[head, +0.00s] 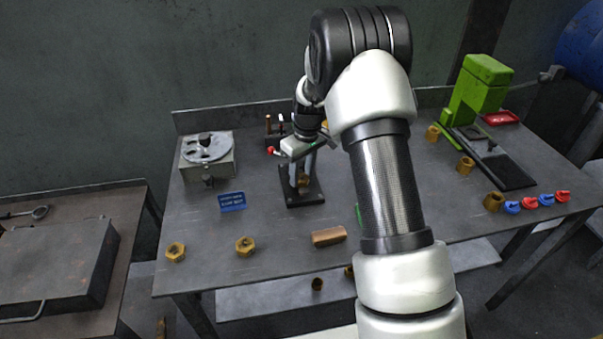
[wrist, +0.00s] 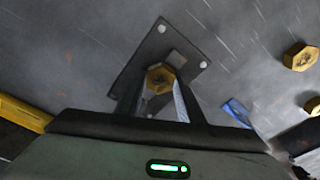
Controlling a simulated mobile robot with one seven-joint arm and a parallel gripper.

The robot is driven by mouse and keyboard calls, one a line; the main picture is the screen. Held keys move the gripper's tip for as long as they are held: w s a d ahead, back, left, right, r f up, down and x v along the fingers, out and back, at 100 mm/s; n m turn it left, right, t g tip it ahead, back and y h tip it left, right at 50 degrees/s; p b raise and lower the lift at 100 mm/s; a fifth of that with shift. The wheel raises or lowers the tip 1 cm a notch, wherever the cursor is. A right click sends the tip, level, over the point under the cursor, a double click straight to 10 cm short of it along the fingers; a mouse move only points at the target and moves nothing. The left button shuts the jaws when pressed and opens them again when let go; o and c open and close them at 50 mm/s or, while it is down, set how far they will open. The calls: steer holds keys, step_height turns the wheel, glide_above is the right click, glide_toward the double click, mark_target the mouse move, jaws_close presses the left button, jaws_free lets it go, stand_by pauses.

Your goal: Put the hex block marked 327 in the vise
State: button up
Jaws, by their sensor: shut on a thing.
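My gripper (head: 301,168) points down over a black base plate (head: 312,199) at the middle of the table, which looks like the vise's base. In the wrist view my gripper (wrist: 160,95) has its two fingers on either side of a brass hex block (wrist: 160,76), shut on it. The block also shows in the head view (head: 303,181), low between the fingers. No number is readable on it. The plate (wrist: 150,52) has pale bolts at its corners and a small grey piece beside the block. Whether the block touches the plate is not clear.
A brass bar (head: 328,236) and two hex nuts (head: 175,251) (head: 245,245) lie along the front. A green press (head: 478,88) stands right, near red and blue pieces (head: 530,203).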

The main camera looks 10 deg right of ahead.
steer(key=shift+f, duration=0.2)
stand_by(0.5)
steer(key=o, duration=1.4)
steer(key=shift+c, duration=0.2)
steer(key=shift+r, duration=0.1)
steer(key=shift+s+d+r+p, duration=0.15)
steer(key=shift+r+p, duration=0.5)
steer(key=shift+r, duration=0.6)
steer(key=shift+s+r+p, duration=0.15)
steer(key=shift+r+p, duration=0.45)
steer(key=shift+r, duration=0.6)
steer(key=shift+r+p, duration=0.75)
steer(key=shift+r, duration=0.7)
